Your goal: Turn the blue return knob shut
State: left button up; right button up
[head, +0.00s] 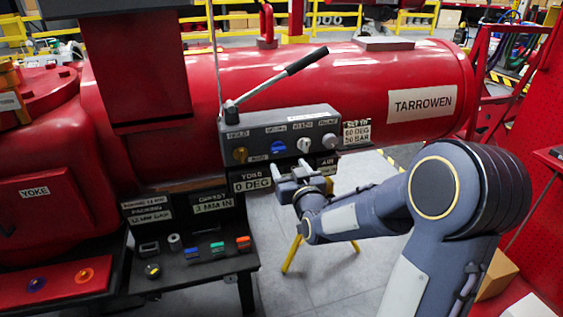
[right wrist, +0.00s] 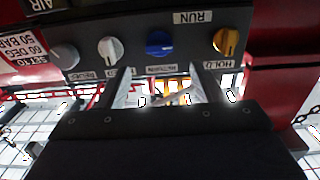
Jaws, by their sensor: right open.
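The blue return knob (head: 278,147) is on the front of a grey control box (head: 262,132), between an orange knob on its left and a white knob on its right. It shows in the right wrist view (right wrist: 160,42), upside down, above a label reading RETURN. My right gripper (head: 288,171) is just below the box front in the head view. In the right wrist view its two fingers (right wrist: 163,82) are apart with nothing between them, and the blue knob is beyond the fingertips, roughly centred between them. The knob's exact angle is hard to read. My left gripper is not in view.
Close beside the blue knob are the orange knob (head: 240,155), white knob (head: 304,145) and grey knob (head: 329,140). A black-handled lever (head: 290,70) rises from the box. Below left is a black shelf (head: 190,268) with small coloured blocks. The red tank (head: 350,85) stands behind.

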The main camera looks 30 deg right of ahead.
aim_at(280, 150)
jog(key=x, duration=0.7)
jog(key=shift+w+d+r+p, duration=0.1)
jog(key=shift+w+d+p, duration=0.05)
jog(key=shift+w+p, duration=0.2)
jog(key=shift+s, duration=0.1)
